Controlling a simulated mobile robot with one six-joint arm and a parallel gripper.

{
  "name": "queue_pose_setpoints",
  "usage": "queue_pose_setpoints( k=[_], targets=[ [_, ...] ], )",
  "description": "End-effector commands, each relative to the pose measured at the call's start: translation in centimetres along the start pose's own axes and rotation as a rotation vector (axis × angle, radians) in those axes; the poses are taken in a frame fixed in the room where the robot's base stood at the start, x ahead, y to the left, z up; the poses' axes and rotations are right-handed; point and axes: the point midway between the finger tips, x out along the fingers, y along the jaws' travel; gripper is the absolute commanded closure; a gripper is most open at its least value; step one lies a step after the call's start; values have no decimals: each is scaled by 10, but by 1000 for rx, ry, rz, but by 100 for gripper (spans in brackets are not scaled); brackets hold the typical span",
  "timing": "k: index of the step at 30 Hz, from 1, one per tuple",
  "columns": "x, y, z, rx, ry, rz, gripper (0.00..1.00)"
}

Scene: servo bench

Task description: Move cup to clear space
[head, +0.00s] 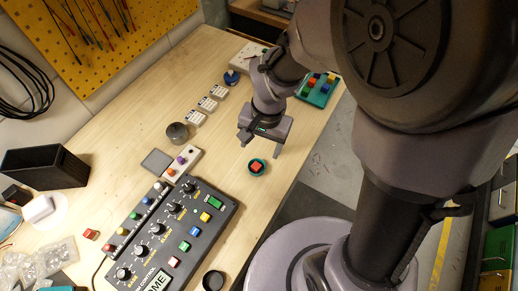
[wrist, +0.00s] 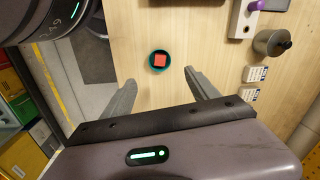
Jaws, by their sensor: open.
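A small round teal cup (head: 257,172) with a red cube (head: 256,167) inside stands on the wooden bench near its right edge. In the wrist view the cup (wrist: 151,66) and cube (wrist: 160,60) lie just beyond the fingertips. My gripper (head: 261,149) is open and empty, close to the cup, its fingers pointing down to the bench. In the wrist view my gripper (wrist: 163,82) has its fingers spread wider than the cup.
A black control panel (head: 170,235) with knobs and coloured buttons fills the front of the bench. A grey canister (head: 177,133), white labelled blocks (head: 208,104) and a teal tray of coloured blocks (head: 318,91) stand farther back. Bare wood (head: 225,150) lies left of the cup.

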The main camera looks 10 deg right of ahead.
Motion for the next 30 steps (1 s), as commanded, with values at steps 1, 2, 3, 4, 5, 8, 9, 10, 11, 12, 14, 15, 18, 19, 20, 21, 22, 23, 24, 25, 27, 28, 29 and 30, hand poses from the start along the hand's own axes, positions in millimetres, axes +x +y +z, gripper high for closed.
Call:
queue_pose_setpoints(
  k=[1, 2, 3, 4, 5, 8, 9, 10, 11, 12, 14, 15, 18, 19, 20, 21, 22, 23, 24, 25, 27, 28, 29, 30],
  targets=[
    [-8, 0, 0, 0, 6, -5, 31],
    [-16, 1, -1, -1, 14, -14, 31],
    [-30, 4, -1, -4, 34, -33, 31],
    [-45, 7, 0, -6, 54, -51, 31],
    [-62, 11, 2, -11, 80, -75, 31],
    [-120, 32, 17, -32, 177, -153, 31],
    [-139, 41, 26, -44, 218, -181, 31],
    [-151, 47, 32, -53, 249, -201, 31],
    [-161, 53, 39, -61, 277, -217, 31],
    [-172, 60, 48, -73, 311, -236, 31],
    [-183, 68, 59, -87, 352, -256, 31],
    [-187, 71, 64, -93, 371, -265, 31],
    [-192, 75, 70, -102, 393, -274, 31],
    [-192, 75, 71, -103, 394, -275, 31],
    [-192, 75, 71, -104, 393, -275, 31],
    [-192, 75, 71, -104, 393, -274, 31],
    [-192, 75, 71, -104, 393, -274, 31],
    [-192, 75, 71, -104, 393, -274, 31],
    [-192, 75, 70, -104, 393, -274, 31],
    [-191, 75, 70, -104, 393, -274, 31],
    [-180, 76, 70, -103, 393, -275, 31],
    [-172, 77, 70, -103, 393, -275, 31],
    [-162, 78, 70, -103, 393, -275, 31],
    [-146, 79, 70, -103, 393, -275, 31]
  ],
)
